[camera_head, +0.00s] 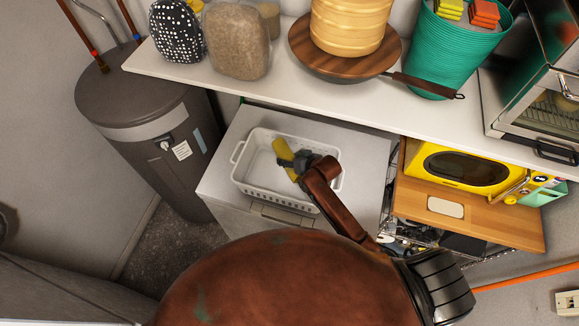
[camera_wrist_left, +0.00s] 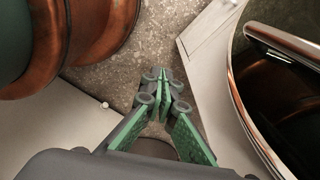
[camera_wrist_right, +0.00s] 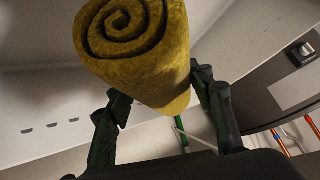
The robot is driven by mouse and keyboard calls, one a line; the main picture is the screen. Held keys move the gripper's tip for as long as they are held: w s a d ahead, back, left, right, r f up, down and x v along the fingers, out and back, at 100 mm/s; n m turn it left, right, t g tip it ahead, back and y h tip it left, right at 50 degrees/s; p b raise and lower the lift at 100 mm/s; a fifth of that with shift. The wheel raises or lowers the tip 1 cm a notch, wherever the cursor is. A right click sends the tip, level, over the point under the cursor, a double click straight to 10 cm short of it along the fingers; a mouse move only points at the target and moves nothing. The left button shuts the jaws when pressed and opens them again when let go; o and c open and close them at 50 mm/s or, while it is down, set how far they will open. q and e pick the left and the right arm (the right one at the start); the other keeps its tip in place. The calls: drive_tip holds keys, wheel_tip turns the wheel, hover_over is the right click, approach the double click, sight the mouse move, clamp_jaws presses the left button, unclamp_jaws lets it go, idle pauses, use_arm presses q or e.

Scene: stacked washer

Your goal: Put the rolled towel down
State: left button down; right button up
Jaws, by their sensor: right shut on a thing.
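The rolled towel is yellow. In the head view the towel (camera_head: 283,150) shows over the inside of a white basket (camera_head: 247,188), tilted, partly hidden by my right gripper (camera_head: 297,163). I cannot tell whether it touches the basket floor. In the right wrist view the towel (camera_wrist_right: 135,45) shows its spiral end, and my right gripper (camera_wrist_right: 160,98) is shut on it, a finger on each side. My left gripper (camera_wrist_left: 160,88) shows in the left wrist view with its fingertips together and nothing between them. It is not seen in the head view.
The basket stands on a white cabinet top (camera_head: 222,182). A white shelf (camera_head: 300,88) above carries a wooden pan (camera_head: 305,55), a teal bin (camera_head: 455,50) and rounded containers. A grey tank (camera_head: 150,125) stands left, a yellow microwave (camera_head: 465,168) right.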

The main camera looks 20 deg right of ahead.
drive_tip(key=shift+f+p, duration=0.3)
drive_tip(key=shift+f, duration=2.75)
drive_tip(key=shift+f, duration=0.15)
drive_tip(key=o, duration=1.2)
drive_tip(key=shift+s+r, duration=0.1)
drive_tip(key=shift+r, duration=0.15)
drive_tip(key=b+v, duration=0.1)
drive_tip(key=v, duration=1)
drive_tip(key=shift+s+r, duration=0.25)
